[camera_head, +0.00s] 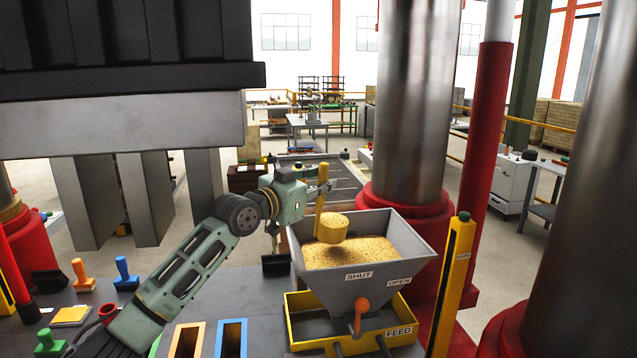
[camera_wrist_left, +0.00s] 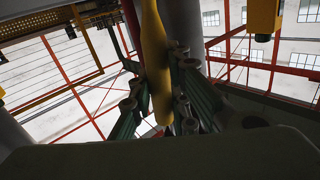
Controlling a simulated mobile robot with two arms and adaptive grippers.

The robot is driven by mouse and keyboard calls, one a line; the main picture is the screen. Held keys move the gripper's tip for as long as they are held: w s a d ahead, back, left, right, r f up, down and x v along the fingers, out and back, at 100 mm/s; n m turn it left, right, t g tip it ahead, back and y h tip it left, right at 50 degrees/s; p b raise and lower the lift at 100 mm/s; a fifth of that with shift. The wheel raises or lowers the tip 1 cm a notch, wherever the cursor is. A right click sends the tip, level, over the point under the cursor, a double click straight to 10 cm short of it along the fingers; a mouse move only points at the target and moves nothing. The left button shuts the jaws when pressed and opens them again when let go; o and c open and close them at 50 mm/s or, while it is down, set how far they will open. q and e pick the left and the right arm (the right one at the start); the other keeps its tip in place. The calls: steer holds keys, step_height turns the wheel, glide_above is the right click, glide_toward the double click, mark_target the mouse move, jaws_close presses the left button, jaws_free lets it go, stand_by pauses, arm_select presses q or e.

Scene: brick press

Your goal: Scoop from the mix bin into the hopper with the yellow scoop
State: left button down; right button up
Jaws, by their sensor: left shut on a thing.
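The yellow scoop (camera_head: 331,228) hangs over the grey hopper (camera_head: 302,262), with its handle upright. Its cup looks full of tan mix level with the rim. My left gripper (camera_head: 318,188) is shut on the scoop's handle. In the left wrist view the yellow handle (camera_wrist_left: 156,60) runs between the fingers of my left gripper (camera_wrist_left: 160,100). Tan mix (camera_head: 350,252) fills much of the hopper. The hopper front carries SHUT and OPEN labels and an orange lever (camera_head: 361,312). I cannot make out the mix bin. My right gripper is not in view.
A yellow tray (camera_head: 292,325) marked FEED sits under the hopper. Orange and blue frames (camera_head: 231,338) and several coloured stamps (camera_head: 126,275) stand on the bench at left. A yellow post (camera_head: 452,285) and thick steel columns (camera_head: 413,110) close in the hopper's right and back.

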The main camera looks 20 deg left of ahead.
arm_select(q)
steer(key=s+d+m+g+y, duration=0.1)
steer(key=d+m+y, duration=0.1)
steer(key=d+m, duration=0.75)
steer(key=s+d+f+m+y, duration=0.1)
steer(key=d+f+m+y, duration=0.2)
steer(key=d+f+m, duration=0.3)
steer(key=shift+d+f+m+p, duration=0.4)
steer(key=shift+d+m, duration=0.3)
steer(key=shift+m, duration=0.75)
steer(key=shift+s, duration=0.1)
stand_by(0.4)
steer(key=shift+r, duration=0.1)
stand_by(0.6)
